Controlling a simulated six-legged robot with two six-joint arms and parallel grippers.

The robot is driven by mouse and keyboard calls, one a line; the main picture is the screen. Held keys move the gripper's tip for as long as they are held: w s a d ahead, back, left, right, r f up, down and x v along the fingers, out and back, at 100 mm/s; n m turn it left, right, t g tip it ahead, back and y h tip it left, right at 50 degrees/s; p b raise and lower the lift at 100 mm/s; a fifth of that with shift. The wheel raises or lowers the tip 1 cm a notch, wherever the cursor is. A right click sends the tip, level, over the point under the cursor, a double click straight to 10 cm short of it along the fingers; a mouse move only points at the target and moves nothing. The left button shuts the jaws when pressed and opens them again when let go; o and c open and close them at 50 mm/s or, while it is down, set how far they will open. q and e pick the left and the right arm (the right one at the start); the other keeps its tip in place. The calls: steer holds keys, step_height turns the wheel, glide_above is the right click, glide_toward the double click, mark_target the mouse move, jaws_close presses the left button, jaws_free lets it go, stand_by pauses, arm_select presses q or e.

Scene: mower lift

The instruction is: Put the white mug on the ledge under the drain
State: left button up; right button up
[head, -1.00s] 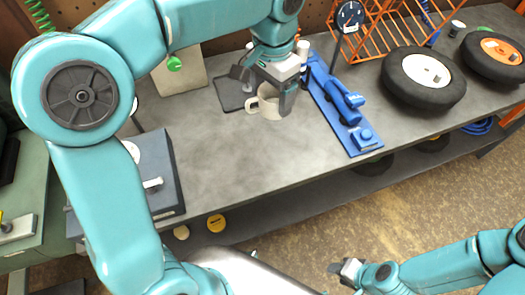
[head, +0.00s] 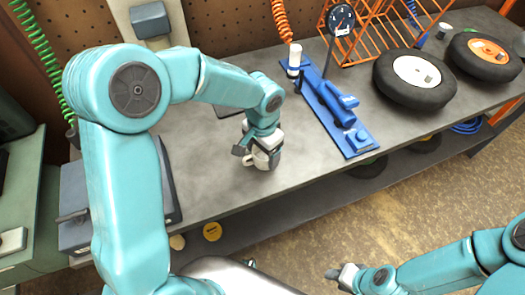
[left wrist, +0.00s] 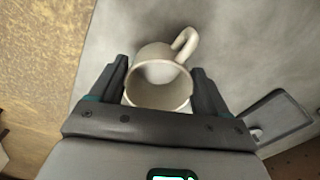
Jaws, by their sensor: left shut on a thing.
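The white mug (head: 260,161) is near the bench's front edge in the head view, mostly covered by my left gripper (head: 262,150). In the left wrist view the mug (left wrist: 160,82) sits between the two dark fingers of my left gripper (left wrist: 163,88), its handle pointing away from the palm. The gripper is shut on the mug. I cannot tell whether its base touches the bench. My right gripper (head: 345,274) is at the lower right, empty and away from the bench; its finger opening is unclear. I cannot make out a drain or its ledge.
The grey bench (head: 205,165) is clear around the mug. A dark flat tray (left wrist: 275,120) lies behind it. A blue lift (head: 335,110) stands to the right, with two wheels (head: 415,78) beyond. A lower shelf (head: 300,200) runs under the bench.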

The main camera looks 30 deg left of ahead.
arm_select(q)
steer(key=shift+f, duration=0.15)
steer(key=shift+f, duration=0.1)
steer(key=o, duration=1)
